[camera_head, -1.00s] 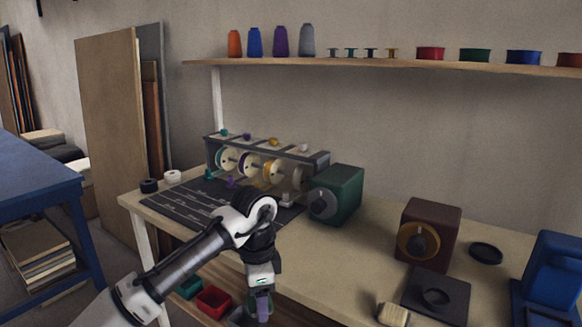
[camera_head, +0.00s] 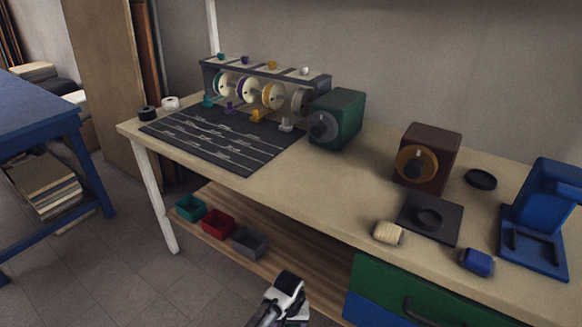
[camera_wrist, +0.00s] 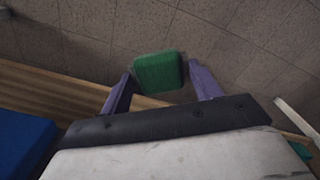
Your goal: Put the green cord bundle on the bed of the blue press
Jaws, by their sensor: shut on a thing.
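My gripper (camera_wrist: 160,84) has its purple fingers shut on the green cord bundle (camera_wrist: 158,70) in the wrist view. The bundle sits between the fingertips, with tiled floor beyond it. In the head view only part of my arm shows at the bottom edge, in front of the bench; the fingers and bundle are hidden there. The blue press (camera_head: 556,192) stands at the bench's right end. Its bed (camera_head: 535,256) is a flat blue plate with a raised frame, and nothing lies on it.
A cream bundle (camera_head: 388,232) and a blue bundle (camera_head: 477,262) lie near the bench's front edge, beside a dark plate (camera_head: 437,228). Brown (camera_head: 428,145) and green (camera_head: 347,108) machines stand behind. Small bins (camera_head: 218,224) sit on the lower shelf; drawers (camera_head: 405,292) are at right.

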